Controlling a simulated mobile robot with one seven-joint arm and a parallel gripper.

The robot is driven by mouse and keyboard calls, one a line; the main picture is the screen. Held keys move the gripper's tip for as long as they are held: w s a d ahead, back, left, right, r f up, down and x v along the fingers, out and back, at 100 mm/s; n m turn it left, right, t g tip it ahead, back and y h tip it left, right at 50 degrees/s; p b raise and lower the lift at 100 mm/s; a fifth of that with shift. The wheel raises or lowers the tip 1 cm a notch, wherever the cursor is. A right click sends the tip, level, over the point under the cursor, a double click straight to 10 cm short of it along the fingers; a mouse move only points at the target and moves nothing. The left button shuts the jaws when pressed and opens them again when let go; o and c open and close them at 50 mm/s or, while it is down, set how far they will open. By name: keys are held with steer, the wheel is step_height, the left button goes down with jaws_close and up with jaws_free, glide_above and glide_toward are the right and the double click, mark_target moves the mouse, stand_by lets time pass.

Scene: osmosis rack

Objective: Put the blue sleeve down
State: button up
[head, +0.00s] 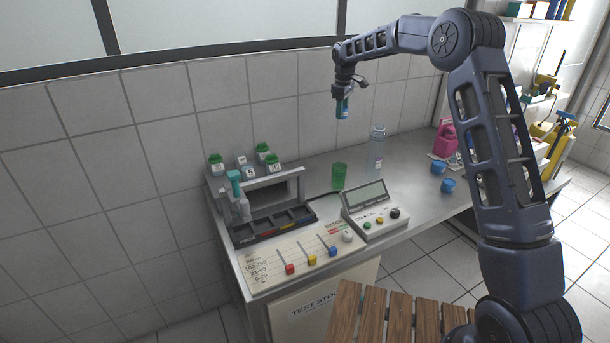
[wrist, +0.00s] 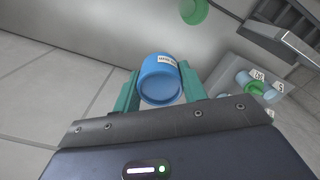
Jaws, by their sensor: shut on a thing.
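The blue sleeve (wrist: 160,78) is a short round cylinder with a white label, seen end-on between the fingers in the wrist view. My gripper (wrist: 158,92) is shut on it, one teal finger on each side. In the head view, my gripper (head: 343,97) hangs in the air above the back of the bench. The blue sleeve (head: 342,108) shows there as a small blue shape below the wrist, partly covered by the fingers.
The grey bench (head: 405,202) holds a green cup (head: 338,177), a clear bottle (head: 376,150), a control box (head: 371,212), a rack (head: 275,217), and green-capped jars (head: 264,153). Two blue cups (head: 447,185) and a pink container (head: 446,138) stand at right. A wooden slatted stool (head: 385,318) stands in front.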

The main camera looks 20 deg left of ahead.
steer(key=s+a, duration=0.5)
steer(key=a, duration=0.8)
steer(key=f, duration=2.5)
steer(key=shift+a+f, duration=0.25)
steer(key=shift+f, duration=0.15)
steer(key=o, duration=0.9)
steer(key=shift+o, duration=0.2)
step_height(320, 180, up, 12)
steer(key=shift+r, duration=0.2)
